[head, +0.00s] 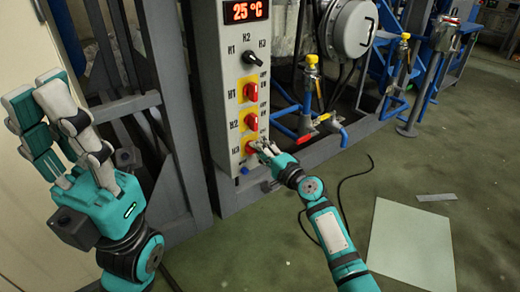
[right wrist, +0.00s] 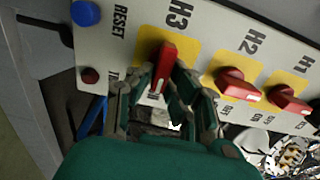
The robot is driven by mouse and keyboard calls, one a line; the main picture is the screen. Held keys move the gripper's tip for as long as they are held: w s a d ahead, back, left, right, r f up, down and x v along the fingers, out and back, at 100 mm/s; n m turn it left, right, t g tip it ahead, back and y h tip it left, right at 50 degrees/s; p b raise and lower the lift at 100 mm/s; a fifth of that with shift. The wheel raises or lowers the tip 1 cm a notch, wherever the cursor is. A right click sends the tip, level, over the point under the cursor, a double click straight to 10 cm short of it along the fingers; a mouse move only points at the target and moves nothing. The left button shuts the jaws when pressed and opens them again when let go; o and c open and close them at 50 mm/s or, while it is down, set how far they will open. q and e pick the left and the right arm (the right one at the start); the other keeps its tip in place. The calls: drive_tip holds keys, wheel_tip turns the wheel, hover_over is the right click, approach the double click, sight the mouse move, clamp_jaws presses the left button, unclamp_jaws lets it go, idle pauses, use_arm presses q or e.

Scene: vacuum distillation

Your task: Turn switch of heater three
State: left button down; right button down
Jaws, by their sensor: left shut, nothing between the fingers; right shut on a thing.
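The heater panel (head: 220,70) is a tall light-grey box with a "25 °C" display on top. The red H3 switch (right wrist: 165,68) is the lowest of the red switches, on a yellow plate, and stands roughly along the label axis. My right gripper (head: 262,147) is at this switch; in the right wrist view its fingers (right wrist: 163,85) are shut around the red handle. The gripper partly hides the switch in the head view. My left gripper (head: 38,92) is raised at the left, away from the panel, with its fingers close together and nothing between them.
The red H2 (right wrist: 238,84) and H1 (right wrist: 289,100) switches sit beside H3. A blue RESET button (right wrist: 86,13) is on its other side. Yellow-topped valves (head: 311,62) and blue pipes stand right of the panel. A pale plate (head: 411,245) and a cable lie on the floor.

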drive_tip(key=shift+f, duration=0.1)
drive_tip(key=c, duration=1.3)
unclamp_jaws()
drive_tip(key=v, duration=1.2)
